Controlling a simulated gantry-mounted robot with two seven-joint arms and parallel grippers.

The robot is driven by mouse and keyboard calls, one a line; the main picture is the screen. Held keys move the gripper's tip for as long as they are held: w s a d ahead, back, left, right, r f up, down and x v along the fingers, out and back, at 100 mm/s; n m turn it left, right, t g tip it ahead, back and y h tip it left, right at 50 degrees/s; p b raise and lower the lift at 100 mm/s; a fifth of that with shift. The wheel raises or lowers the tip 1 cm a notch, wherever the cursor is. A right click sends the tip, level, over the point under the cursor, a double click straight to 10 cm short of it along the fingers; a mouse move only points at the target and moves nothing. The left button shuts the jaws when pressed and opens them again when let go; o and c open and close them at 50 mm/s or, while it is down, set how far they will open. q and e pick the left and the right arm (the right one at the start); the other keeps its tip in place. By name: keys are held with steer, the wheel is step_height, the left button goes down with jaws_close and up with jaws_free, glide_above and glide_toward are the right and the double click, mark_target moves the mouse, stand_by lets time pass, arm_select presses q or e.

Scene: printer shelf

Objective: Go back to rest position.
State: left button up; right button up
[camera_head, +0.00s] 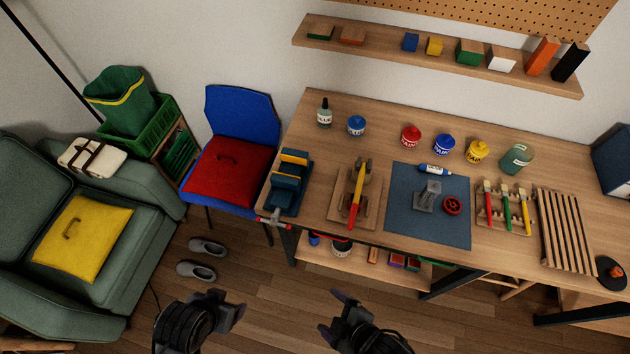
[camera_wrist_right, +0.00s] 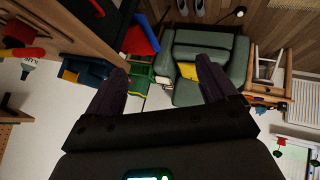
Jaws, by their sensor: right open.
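My right gripper (camera_head: 334,314) is at the bottom of the head view, over the wooden floor in front of the workbench (camera_head: 315,125). It is open and empty; in the right wrist view its two fingers (camera_wrist_right: 160,68) stand wide apart with nothing between them. My left gripper (camera_head: 228,303) is to the left of it, also low over the floor and apart from the bench. Nothing shows in the left gripper, but its jaw opening is not clear.
The bench holds paint jars, a blue mat (camera_head: 400,225), brushes and a slatted rack (camera_head: 565,230). A blue chair with a red cushion (camera_head: 230,168), slippers (camera_head: 196,270) and a green armchair (camera_head: 130,262) stand left. The floor around both grippers looks clear.

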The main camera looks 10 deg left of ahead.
steer(key=s+d+r+m+g+h, duration=0.1)
steer(key=d+r+m+h, duration=0.15)
steer(key=d+m, duration=0.6)
steer(key=d+r+m+g+h, duration=0.15)
steer(key=d+m+h, duration=0.35)
steer(key=d, duration=0.6)
step_height(320, 180, up, 23)
steer(key=y+p, duration=0.1)
steer(key=p, duration=2.1)
steer(key=shift+s+a+f+m+p, duration=0.2)
steer(key=shift+a+m+p, duration=0.1)
steer(key=shift+m, duration=0.15)
steer(key=shift+t, duration=0.25)
